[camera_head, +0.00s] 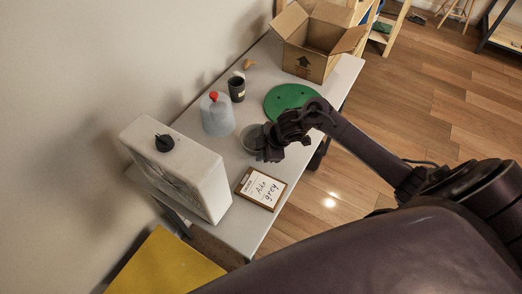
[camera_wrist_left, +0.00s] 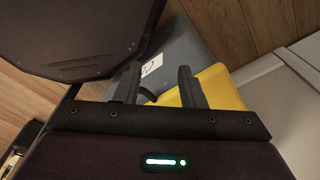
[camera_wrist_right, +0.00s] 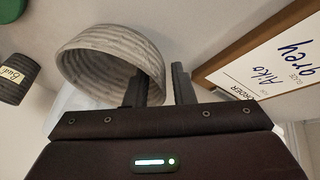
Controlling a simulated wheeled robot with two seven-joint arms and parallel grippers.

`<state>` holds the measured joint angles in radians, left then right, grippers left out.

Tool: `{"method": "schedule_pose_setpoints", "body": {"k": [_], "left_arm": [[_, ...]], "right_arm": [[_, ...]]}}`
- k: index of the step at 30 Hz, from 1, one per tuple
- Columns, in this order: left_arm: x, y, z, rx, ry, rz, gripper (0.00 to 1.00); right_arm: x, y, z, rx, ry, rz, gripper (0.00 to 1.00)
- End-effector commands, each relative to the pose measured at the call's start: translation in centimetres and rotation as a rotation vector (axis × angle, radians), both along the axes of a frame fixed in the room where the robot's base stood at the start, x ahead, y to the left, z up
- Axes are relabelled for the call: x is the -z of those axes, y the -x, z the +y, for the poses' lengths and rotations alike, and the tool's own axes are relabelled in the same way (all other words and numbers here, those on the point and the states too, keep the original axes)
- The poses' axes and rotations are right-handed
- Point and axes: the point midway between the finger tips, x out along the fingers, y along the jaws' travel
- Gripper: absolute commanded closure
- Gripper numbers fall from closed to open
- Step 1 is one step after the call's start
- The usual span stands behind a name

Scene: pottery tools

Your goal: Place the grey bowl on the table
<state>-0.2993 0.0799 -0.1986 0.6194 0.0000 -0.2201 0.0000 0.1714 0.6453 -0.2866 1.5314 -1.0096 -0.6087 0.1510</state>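The grey bowl (camera_head: 250,138) is beside my right gripper (camera_head: 266,152) at the middle of the grey table (camera_head: 236,232). In the right wrist view the ridged grey bowl (camera_wrist_right: 95,62) shows its inside, tilted in the picture. My right gripper (camera_wrist_right: 160,82) has its fingers apart at the bowl's rim; one finger overlaps the bowl and the other is outside it. I cannot tell whether the bowl touches the table. My left gripper (camera_wrist_left: 160,82) is open and empty, outside the head view.
A clipboard reading "Aiko grey" (camera_head: 261,188) lies near the bowl. A yellow surface (camera_head: 165,265) is at lower left.

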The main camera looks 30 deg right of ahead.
Motion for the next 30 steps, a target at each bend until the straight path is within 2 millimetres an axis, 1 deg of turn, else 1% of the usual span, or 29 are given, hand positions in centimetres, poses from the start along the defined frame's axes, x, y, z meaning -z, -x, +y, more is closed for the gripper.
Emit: {"method": "schedule_pose_setpoints", "body": {"k": [9, 13, 17, 24, 27, 30], "left_arm": [[-0.1, 0.1, 0.0, 0.002, 0.001, 0.001, 0.64], [-0.2, 0.1, 0.0, 0.002, 0.001, 0.001, 0.64], [-0.4, 0.1, 0.0, 0.002, 0.001, 0.001, 0.64], [-0.7, 0.1, -0.1, 0.002, 0.001, 0.001, 0.64], [-0.7, 0.1, -0.1, 0.002, 0.001, 0.001, 0.64], [-0.7, 0.1, -0.1, 0.002, 0.001, 0.001, 0.64]], "right_arm": [[-0.1, 0.0, 0.0, 0.0, 0.0, 0.0, 0.71], [-0.9, 0.2, -0.3, 0.001, 0.001, -0.002, 0.71], [-2.9, 1.0, -0.9, -0.001, 0.004, -0.003, 0.71], [-7.6, 2.9, -2.3, -0.001, 0.003, -0.002, 0.71], [-9.1, 3.5, -2.7, -0.001, 0.003, -0.002, 0.71], [-10.2, 3.9, -3.0, -0.001, 0.001, -0.001, 0.71]]}}
